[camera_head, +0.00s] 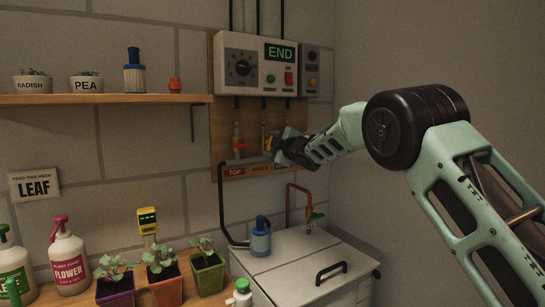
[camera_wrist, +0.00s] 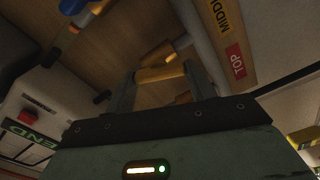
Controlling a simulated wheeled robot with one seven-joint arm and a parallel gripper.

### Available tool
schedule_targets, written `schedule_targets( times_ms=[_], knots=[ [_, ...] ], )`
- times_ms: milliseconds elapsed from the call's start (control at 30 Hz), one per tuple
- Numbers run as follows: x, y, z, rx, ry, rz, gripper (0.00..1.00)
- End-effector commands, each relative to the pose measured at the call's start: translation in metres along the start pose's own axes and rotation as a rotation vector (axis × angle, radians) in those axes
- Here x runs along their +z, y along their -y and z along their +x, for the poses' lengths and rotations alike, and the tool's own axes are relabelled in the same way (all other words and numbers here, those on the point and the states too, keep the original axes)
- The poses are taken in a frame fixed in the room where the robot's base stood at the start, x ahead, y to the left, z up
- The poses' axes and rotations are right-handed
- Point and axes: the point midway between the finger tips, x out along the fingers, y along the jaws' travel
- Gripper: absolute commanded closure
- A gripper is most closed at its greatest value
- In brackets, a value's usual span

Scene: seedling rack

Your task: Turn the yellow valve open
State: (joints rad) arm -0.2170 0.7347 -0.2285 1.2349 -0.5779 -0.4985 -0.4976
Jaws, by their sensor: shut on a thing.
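The yellow valve (camera_head: 267,143) sits on the wooden board below the control box in the head view, partly hidden by my gripper. In the wrist view its yellow handle (camera_wrist: 162,74) lies between my two fingers. My gripper (camera_head: 279,148) is at the valve, shut on this handle, with a finger on each side in the wrist view (camera_wrist: 160,82). The handle's exact angle against the pipe is hard to tell.
A red valve (camera_head: 241,145) is just left of the yellow one. A blue handle (camera_wrist: 72,6) shows at the wrist view's upper left. The control box (camera_head: 254,66) reading END hangs above. A white lidded tank (camera_head: 300,264) with a blue bottle (camera_head: 260,240) stands below.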

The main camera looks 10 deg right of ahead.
Motion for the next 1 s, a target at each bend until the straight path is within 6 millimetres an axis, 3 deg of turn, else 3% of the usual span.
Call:
schedule_targets(
  times_ms=[500, 1000],
  knots=[
    [0.0006, 0.004, 0.0002, -0.001, -0.001, -0.344, 0.68],
    [-0.0004, 0.0029, 0.0003, -0.002, -0.002, -0.413, 0.68]
  ],
)
